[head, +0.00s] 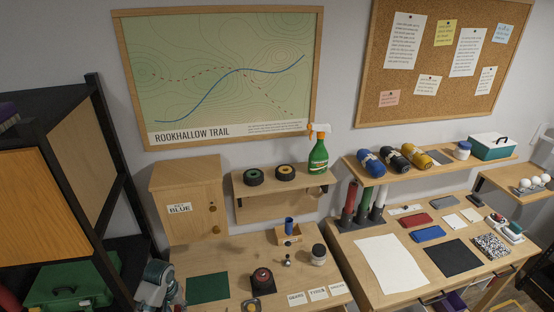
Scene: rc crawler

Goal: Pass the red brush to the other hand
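I cannot make out a red brush with certainty in the head view. A flat dark red block (419,220) lies on the right table, behind a flat blue block (428,234). A tall red tube (349,203) stands upright at that table's left back, beside a green and a white one. A grey and teal mechanical part (156,281) shows at the lower left and looks like part of my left arm. Its fingers are not clear, so I cannot tell what it holds. My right gripper is not in view.
The left table holds a green mat (208,288), a round black and red item (262,280), a lidded jar (318,254) and small labels. The right table bears a white sheet (391,264) and a black mat (455,258). A dark-framed shelf (99,125) stands at the left.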

